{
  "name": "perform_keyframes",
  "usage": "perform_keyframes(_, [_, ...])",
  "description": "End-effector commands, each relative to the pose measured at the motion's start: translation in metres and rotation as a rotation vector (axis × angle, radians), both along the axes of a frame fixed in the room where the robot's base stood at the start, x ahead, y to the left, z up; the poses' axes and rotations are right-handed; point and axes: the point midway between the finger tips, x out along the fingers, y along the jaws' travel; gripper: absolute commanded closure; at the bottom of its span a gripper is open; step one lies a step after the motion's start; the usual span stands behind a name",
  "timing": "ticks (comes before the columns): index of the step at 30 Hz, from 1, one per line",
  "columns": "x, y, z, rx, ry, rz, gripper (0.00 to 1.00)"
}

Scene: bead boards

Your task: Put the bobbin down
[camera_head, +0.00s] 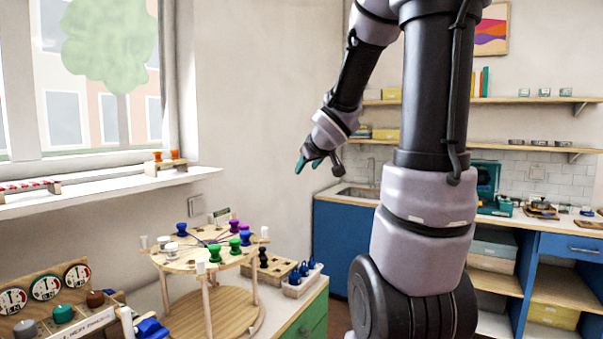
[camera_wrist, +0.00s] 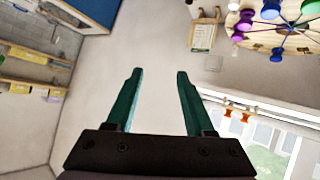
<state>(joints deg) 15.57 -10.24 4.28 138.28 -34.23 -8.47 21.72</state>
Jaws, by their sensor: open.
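My gripper (camera_head: 309,161) is raised in the air, right of the round bead board and well above it. In the wrist view its two teal fingers (camera_wrist: 160,73) are apart with nothing between them. The round wooden board (camera_head: 190,264) stands on legs on the counter. On its top are a blue bobbin (camera_head: 182,229), a purple bobbin (camera_head: 234,226), a white bobbin (camera_head: 172,250) and green bobbins (camera_head: 214,253), with dark cords between them. The board also shows at the top right of the wrist view. I cannot tell which bobbin is the task's one.
A dial panel (camera_head: 50,300) stands front left. Orange bobbins (camera_head: 165,157) sit on the windowsill. Blue cabinets (camera_head: 340,240) stand behind. The air around my gripper is clear.

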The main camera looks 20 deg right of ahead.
Motion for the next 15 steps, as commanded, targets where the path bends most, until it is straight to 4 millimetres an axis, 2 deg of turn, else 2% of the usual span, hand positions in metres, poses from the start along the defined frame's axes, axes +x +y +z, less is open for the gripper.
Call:
perform_keyframes(1, [-0.022, 0.003, 0.016, 0.033, 0.009, -0.069, 0.47])
perform_keyframes(3, [-0.056, 0.009, 0.025, 0.108, 0.055, -0.162, 0.47])
perform_keyframes(5, [-0.088, 0.02, 0.029, 0.188, 0.101, -0.221, 0.47])
perform_keyframes(9, [-0.156, 0.058, 0.028, 0.391, 0.228, -0.272, 0.47])
perform_keyframes(12, [-0.192, 0.086, 0.028, 0.511, 0.308, -0.261, 0.47])
perform_keyframes(15, [-0.216, 0.105, 0.028, 0.587, 0.364, -0.241, 0.47])
